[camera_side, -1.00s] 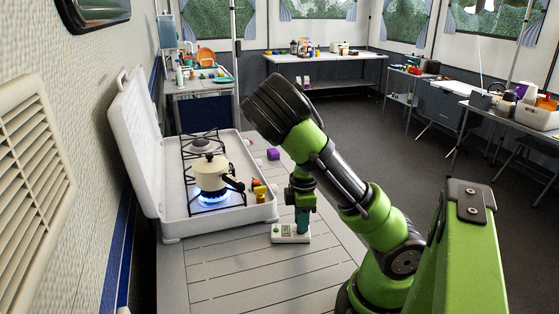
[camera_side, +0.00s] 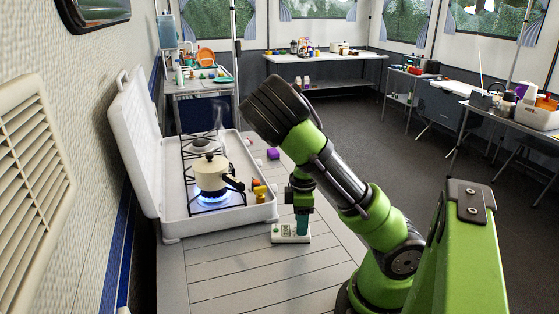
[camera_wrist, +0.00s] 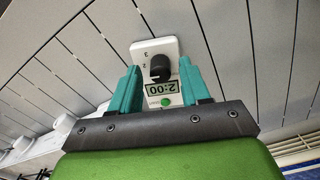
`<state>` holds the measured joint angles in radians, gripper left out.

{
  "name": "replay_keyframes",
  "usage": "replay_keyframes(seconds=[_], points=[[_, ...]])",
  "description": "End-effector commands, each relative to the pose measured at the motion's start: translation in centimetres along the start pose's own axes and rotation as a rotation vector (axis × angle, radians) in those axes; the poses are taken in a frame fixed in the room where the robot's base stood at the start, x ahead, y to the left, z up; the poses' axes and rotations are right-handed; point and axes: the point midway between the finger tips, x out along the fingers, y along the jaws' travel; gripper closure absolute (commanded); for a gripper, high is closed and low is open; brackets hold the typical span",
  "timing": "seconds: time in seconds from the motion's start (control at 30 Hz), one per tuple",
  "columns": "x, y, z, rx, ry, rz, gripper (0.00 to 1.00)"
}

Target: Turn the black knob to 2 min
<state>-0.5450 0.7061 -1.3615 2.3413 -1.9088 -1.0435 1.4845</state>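The white timer (camera_side: 283,236) stands on the slatted table in front of the stove. In the wrist view, its black knob (camera_wrist: 160,68) is visible with the marks 2 and 3 beside it. Its display (camera_wrist: 162,88) appears upside down and reads 2:00. A green button (camera_wrist: 166,102) is below the display in that picture. My gripper (camera_wrist: 159,65) is open, its teal fingers on either side of the knob with gaps visible. The fingers (camera_side: 303,224) are over the right part of the timer in the side view, hiding the knob there.
A camping stove (camera_side: 223,222) with a raised lid stands left of the timer. A cream pot (camera_side: 210,173) sits over a blue flame. The table's front slats (camera_side: 260,275) are clear.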

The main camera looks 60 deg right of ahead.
Motion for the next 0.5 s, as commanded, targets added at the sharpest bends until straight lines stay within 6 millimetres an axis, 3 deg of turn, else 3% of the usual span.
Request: replay_keyframes(seconds=[0.33, 0.5], points=[[-0.2, 0.0, 0.0, -0.002, 0.0, 0.0, 0.5], [-1.9, 0.1, -0.1, -0.006, 0.003, 0.003, 0.5]])
